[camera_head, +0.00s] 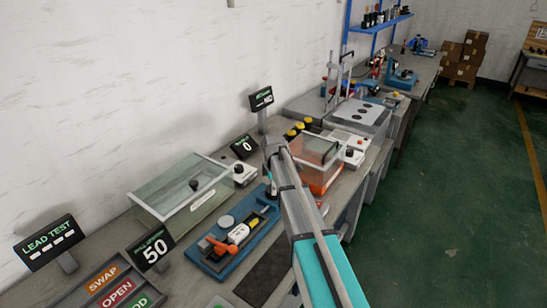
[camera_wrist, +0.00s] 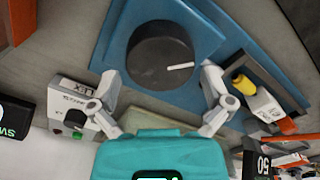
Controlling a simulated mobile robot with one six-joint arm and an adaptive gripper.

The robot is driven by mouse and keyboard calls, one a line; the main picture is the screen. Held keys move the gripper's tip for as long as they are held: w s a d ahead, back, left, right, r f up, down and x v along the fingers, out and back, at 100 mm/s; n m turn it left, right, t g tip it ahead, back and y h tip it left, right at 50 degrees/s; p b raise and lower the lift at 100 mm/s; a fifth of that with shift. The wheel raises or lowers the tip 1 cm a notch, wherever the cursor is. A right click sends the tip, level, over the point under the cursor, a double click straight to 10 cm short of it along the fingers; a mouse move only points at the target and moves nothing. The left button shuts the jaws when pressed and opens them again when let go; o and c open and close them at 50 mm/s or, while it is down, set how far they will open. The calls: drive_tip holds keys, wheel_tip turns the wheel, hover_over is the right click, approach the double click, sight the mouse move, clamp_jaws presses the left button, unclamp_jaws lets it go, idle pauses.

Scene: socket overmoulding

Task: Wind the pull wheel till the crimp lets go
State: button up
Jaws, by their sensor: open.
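The pull wheel (camera_wrist: 160,55) is a round black knob with a white line on its face, seen in the wrist view. The line points right. It sits on a blue base (camera_wrist: 113,38); the blue base also shows in the head view (camera_head: 213,262). My gripper (camera_wrist: 158,72) is open, with one finger to each side of the wheel's near part; I cannot tell whether they touch it. Right of the wheel is a white and yellow clamp part (camera_wrist: 250,90). In the head view the base holds an orange and white fixture (camera_head: 232,237), and a display (camera_head: 152,248) reads 50.
A white box with a black knob (camera_wrist: 75,117) lies left of my gripper. In the head view a clear-lidded case (camera_head: 183,190) stands behind the blue base, and an orange clear-lidded box (camera_head: 318,170) stands beyond. A LEAD TEST sign (camera_head: 48,243) stands at left.

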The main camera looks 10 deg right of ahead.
wheel_tip(320, 180, up, 13)
drive_tip(key=p, duration=1.2)
drive_tip(key=shift+f, duration=0.2)
drive_tip(key=s+d+m, duration=0.1)
drive_tip(key=s+m, duration=1.5)
drive_tip(key=s, duration=1.1)
drive_tip(key=shift+d, duration=0.35)
idle(0.4)
drive_tip(key=w+d+f+n+t+y+b, duration=0.1)
drive_tip(key=w+n, duration=0.8)
drive_tip(key=w, duration=1.4)
drive_tip(key=shift+w+d+t+y+b, duration=0.2)
drive_tip(key=shift+d+t+y+b, duration=0.6)
drive_tip(key=shift+t+y, duration=0.3)
